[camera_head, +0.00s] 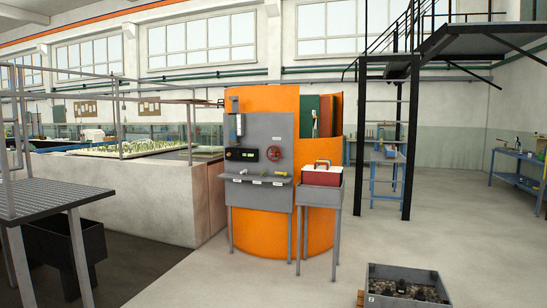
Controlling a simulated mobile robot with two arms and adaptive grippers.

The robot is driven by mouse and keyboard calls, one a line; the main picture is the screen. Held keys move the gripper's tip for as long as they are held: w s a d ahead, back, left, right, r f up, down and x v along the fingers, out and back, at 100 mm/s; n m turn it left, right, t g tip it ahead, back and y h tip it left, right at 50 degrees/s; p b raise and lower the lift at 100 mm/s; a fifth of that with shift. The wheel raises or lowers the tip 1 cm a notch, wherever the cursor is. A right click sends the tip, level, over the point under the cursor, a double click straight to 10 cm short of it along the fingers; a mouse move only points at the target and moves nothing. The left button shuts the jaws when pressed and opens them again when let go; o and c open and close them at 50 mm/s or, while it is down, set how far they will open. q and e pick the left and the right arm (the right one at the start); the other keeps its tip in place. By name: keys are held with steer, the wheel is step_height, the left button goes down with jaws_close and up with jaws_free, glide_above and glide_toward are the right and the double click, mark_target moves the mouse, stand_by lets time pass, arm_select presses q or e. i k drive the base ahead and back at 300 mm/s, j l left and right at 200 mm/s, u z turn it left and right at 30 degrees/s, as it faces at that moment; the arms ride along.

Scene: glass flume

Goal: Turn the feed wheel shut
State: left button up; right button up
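A small red handwheel (273,154), which looks like the feed wheel, is mounted on a grey panel (258,130) on the front of a large orange cylinder (251,225). The wheel is at the panel's right side, above a narrow grey shelf. From here I cannot tell whether it is turned open or shut. Neither of my grippers shows in this view.
A red cooler box (322,174) stands on a grey stand (333,195) right of the panel. A crate of stones (403,284) lies on the floor at front right. A metal grating (45,203) stands at left. The floor in front of the cylinder is clear.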

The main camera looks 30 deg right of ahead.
mark_target(272, 153)
steer(key=i+l+z, duration=0.25)
steer(key=i+l, duration=0.15)
steer(key=i, duration=0.2)
steer(key=i+l, duration=0.15)
steer(key=i, duration=0.6)
steer(key=i+l+z, duration=0.1)
steer(key=i, duration=0.65)
steer(key=i+l, duration=0.15)
steer(key=i, duration=0.6)
steer(key=i+l, duration=0.2)
steer(key=i, duration=0.3)
steer(key=i+l, duration=0.15)
steer(key=i, duration=0.35)
steer(key=i+l+z, duration=0.1)
steer(key=i, duration=0.45)
steer(key=i+l, duration=0.25)
steer(key=i, duration=0.25)
